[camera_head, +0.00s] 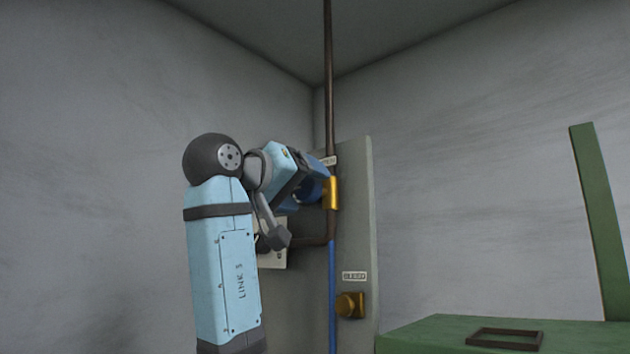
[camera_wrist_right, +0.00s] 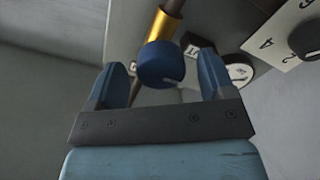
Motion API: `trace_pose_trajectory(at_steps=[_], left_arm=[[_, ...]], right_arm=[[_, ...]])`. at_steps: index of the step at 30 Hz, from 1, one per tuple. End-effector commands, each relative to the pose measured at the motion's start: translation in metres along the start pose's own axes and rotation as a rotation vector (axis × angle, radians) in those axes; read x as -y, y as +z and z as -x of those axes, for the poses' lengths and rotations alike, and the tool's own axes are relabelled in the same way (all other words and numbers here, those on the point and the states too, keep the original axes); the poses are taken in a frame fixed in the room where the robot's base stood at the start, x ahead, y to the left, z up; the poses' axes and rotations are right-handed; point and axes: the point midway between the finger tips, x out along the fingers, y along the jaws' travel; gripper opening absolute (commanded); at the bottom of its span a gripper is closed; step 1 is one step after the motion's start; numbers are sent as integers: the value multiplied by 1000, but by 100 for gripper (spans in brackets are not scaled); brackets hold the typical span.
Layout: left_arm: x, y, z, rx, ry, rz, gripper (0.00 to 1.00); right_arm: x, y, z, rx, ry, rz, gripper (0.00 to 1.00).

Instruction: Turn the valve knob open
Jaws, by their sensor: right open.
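The valve has a brass body (camera_head: 331,194) on a dark vertical pipe in front of the grey panel. Its round blue knob (camera_wrist_right: 161,65) shows clearly in the right wrist view, with a small pale mark on its lower edge. The brass body also shows there (camera_wrist_right: 164,27). My right gripper (camera_head: 308,183) is at the valve in the head view and partly hides the knob. In the right wrist view its blue fingers (camera_wrist_right: 161,62) are spread, one on each side of the knob, with visible gaps. I cannot tell how deep the knob sits between them. My left gripper is not in view.
A second brass fitting (camera_head: 349,305) sits lower on the grey panel (camera_head: 358,225), below a small label (camera_head: 354,276). A white numbered plate (camera_wrist_right: 285,35) with a dark dial is right of the knob. A green machine (camera_head: 450,335) stands at the lower right.

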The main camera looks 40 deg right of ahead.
Motion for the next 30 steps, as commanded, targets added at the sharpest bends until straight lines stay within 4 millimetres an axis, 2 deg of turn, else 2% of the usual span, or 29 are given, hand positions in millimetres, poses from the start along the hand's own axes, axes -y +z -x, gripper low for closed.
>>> trace_pose_trajectory(at_steps=[3, 7, 18, 24, 25, 30], left_arm=[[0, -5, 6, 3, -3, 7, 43], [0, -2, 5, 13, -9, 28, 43], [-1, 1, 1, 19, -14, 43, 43], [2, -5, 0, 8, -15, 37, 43], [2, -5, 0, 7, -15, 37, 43], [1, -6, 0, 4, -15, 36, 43]], right_arm=[[-1, -2, -19, 0, 2, 1, 76], [0, -1, -31, 0, 1, 1, 76], [1, 0, -35, -2, -1, 1, 76], [1, 0, -35, -2, -1, 1, 30], [1, 0, -35, -2, -1, 1, 27], [1, 0, -35, -2, -1, -3, 27]])
